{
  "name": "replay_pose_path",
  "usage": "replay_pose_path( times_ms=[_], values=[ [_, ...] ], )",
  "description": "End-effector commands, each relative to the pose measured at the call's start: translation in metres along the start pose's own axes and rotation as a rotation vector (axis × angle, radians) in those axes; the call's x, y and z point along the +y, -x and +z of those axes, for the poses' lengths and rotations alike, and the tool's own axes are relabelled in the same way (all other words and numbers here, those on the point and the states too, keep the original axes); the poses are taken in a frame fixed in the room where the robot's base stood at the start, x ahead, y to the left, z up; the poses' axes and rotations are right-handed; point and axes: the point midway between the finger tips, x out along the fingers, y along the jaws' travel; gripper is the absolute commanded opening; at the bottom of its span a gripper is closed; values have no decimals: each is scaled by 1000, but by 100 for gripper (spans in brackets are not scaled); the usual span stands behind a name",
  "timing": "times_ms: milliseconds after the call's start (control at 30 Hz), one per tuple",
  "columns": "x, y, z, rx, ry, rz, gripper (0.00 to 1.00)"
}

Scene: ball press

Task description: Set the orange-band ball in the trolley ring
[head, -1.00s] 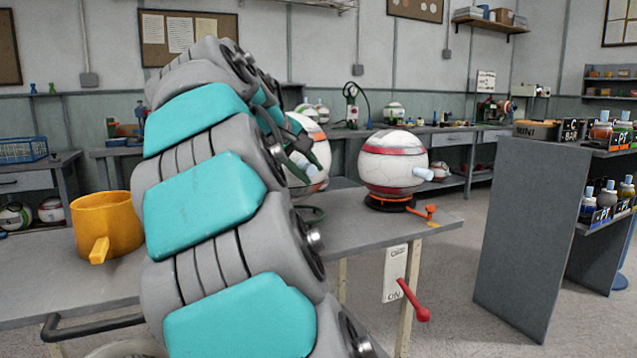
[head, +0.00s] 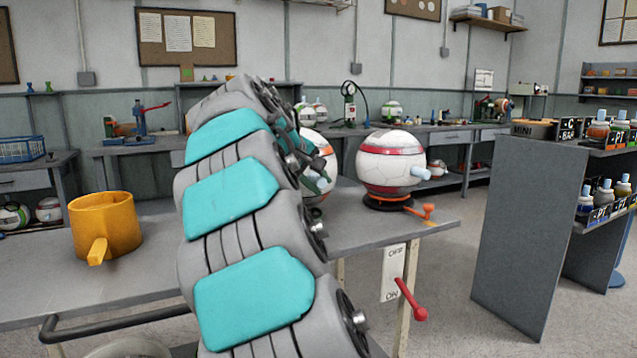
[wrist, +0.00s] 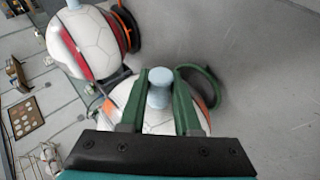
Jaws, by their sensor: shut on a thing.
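The orange-band ball (head: 327,150) is white with a pale blue peg. In the wrist view the ball (wrist: 160,122) lies below my gripper (wrist: 160,84), whose green fingers are shut on the peg. My arm hides much of the ball and most of my gripper (head: 312,163) in the head view. A dark green ring (wrist: 208,84) shows partly beside and behind the ball in the wrist view. I cannot tell whether the ball rests in it. The head view's arm covers that spot.
A red-band ball (head: 391,166) stands on a black ring with an orange handle (head: 425,211), close to the right of the held ball. A yellow mug (head: 106,226) stands left on the grey tabletop (head: 45,272). A red lever (head: 411,300) sits by an OFF/ON plate.

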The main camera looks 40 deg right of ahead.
Motion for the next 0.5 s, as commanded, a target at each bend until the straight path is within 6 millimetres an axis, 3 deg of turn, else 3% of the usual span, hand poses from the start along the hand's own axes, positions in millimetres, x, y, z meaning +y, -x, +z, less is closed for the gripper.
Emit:
replay_pose_path(
  times_ms=[367,400,500],
  values=[
    [-2,-2,1,1,-1,1,0],
    [-3,-3,1,1,-1,0,32],
    [-3,-2,1,1,-1,0,44]
  ],
)
